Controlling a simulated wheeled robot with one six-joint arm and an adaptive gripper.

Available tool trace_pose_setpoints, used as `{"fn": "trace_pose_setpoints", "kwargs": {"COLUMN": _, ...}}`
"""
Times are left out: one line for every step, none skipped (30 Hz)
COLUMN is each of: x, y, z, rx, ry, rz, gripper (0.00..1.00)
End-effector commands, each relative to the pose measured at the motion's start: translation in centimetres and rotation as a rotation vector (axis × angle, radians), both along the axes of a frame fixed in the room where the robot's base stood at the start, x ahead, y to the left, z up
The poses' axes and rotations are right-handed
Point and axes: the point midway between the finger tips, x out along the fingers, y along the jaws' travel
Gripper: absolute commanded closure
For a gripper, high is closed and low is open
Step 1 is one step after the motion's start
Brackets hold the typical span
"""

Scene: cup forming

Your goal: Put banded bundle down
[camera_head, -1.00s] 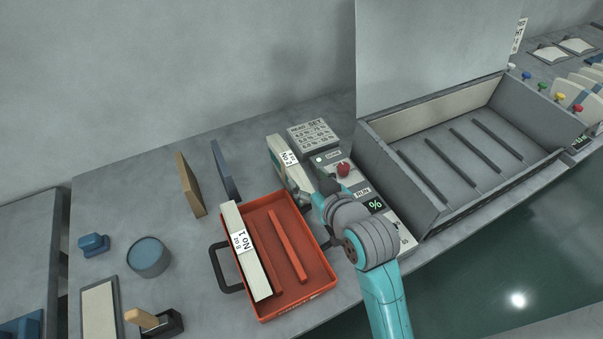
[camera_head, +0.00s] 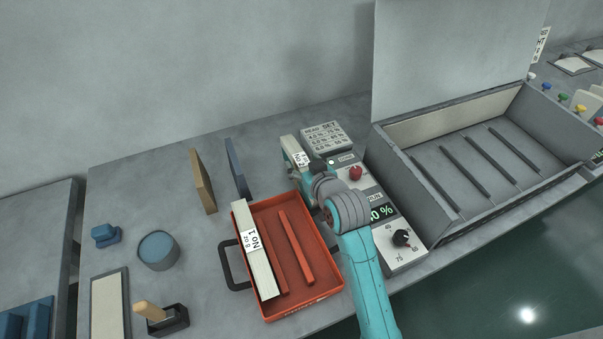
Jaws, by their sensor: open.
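A pale banded bundle labelled No 2 (camera_head: 300,158) lies on the table just beyond the red tray, to the left of the control box. My gripper (camera_head: 303,176) is at its near side, and is open. My wrist hides the near part of the bundle and most of the fingers, so I cannot tell whether they touch it. A second banded bundle labelled No 1 (camera_head: 254,240) lies along the left side of the red tray (camera_head: 318,292).
The control box (camera_head: 402,258) with its red knob and green display is right of my arm. A grey open-lidded bin (camera_head: 440,218) stands farther right. Tan (camera_head: 203,182) and blue (camera_head: 236,168) upright boards stand behind the tray. Table at left has free room.

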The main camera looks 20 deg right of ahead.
Motion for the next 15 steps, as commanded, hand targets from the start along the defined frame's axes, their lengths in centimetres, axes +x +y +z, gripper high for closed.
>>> {"fn": "trace_pose_setpoints", "kwargs": {"x": 0.32, "y": 0.01, "z": -0.11, "rx": 0.000, "ry": 0.000, "rz": 0.000, "gripper": 0.33}}
{"fn": "trace_pose_setpoints", "kwargs": {"x": 0.42, "y": 0.01, "z": -0.15, "rx": 0.000, "ry": 0.000, "rz": 0.000, "gripper": 0.33}}
{"fn": "trace_pose_setpoints", "kwargs": {"x": 0.49, "y": 0.01, "z": -0.20, "rx": 0.000, "ry": 0.000, "rz": 0.000, "gripper": 0.33}}
{"fn": "trace_pose_setpoints", "kwargs": {"x": 0.51, "y": 0.00, "z": -0.22, "rx": 0.000, "ry": 0.000, "rz": 0.000, "gripper": 0.33}}
{"fn": "trace_pose_setpoints", "kwargs": {"x": 0.52, "y": 0.00, "z": -0.24, "rx": 0.000, "ry": 0.000, "rz": 0.000, "gripper": 0.33}}
{"fn": "trace_pose_setpoints", "kwargs": {"x": 0.51, "y": 0.00, "z": -0.23, "rx": 0.000, "ry": 0.000, "rz": 0.000, "gripper": 0.33}}
{"fn": "trace_pose_setpoints", "kwargs": {"x": 0.50, "y": 0.00, "z": -0.23, "rx": 0.000, "ry": 0.000, "rz": 0.000, "gripper": 0.33}}
{"fn": "trace_pose_setpoints", "kwargs": {"x": 0.50, "y": 0.00, "z": -0.23, "rx": 0.000, "ry": 0.000, "rz": 0.000, "gripper": 0.33}}
{"fn": "trace_pose_setpoints", "kwargs": {"x": 0.49, "y": 0.00, "z": -0.22, "rx": 0.000, "ry": 0.000, "rz": 0.000, "gripper": 0.33}}
{"fn": "trace_pose_setpoints", "kwargs": {"x": 0.49, "y": 0.00, "z": -0.22, "rx": 0.000, "ry": 0.000, "rz": 0.000, "gripper": 0.41}}
{"fn": "trace_pose_setpoints", "kwargs": {"x": 0.49, "y": 0.00, "z": -0.22, "rx": 0.000, "ry": 0.000, "rz": 0.000, "gripper": 0.48}}
{"fn": "trace_pose_setpoints", "kwargs": {"x": 0.49, "y": 0.00, "z": -0.22, "rx": 0.000, "ry": 0.000, "rz": 0.000, "gripper": 0.58}}
{"fn": "trace_pose_setpoints", "kwargs": {"x": 0.48, "y": 0.00, "z": -0.22, "rx": 0.000, "ry": 0.000, "rz": 0.000, "gripper": 0.66}}
{"fn": "trace_pose_setpoints", "kwargs": {"x": 0.48, "y": 0.00, "z": -0.22, "rx": 0.000, "ry": 0.000, "rz": 0.000, "gripper": 0.73}}
{"fn": "trace_pose_setpoints", "kwargs": {"x": 0.48, "y": 0.00, "z": -0.22, "rx": 0.000, "ry": 0.000, "rz": 0.000, "gripper": 0.83}}
